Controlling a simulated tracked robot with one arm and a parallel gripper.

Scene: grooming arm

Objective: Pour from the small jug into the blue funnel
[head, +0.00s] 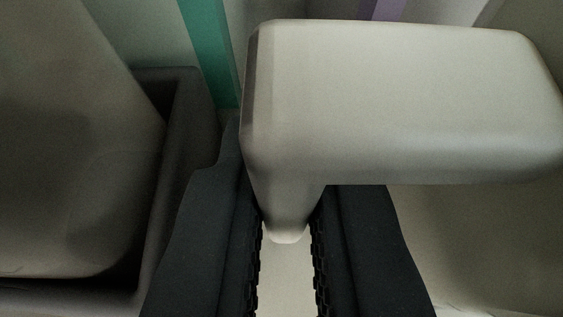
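A pale beige, smooth block with rounded edges (410,105) fills the upper right of the head view. It may be the small jug, but no opening, spout or contents show. Its narrow lower part (285,205) tapers down between the two dark fingers of my gripper (287,250). The ribbed finger pads lie against both sides of this narrow part, and the gripper appears shut on it. The block hides the upper part of the right finger. No blue funnel is in view.
A large beige rounded form (65,160) stands close on the left, beside a dark frame or tray wall (185,130). A teal upright strip (210,50) rises behind the left finger. A lilac strip (388,9) shows at the top. A pale surface lies at lower right.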

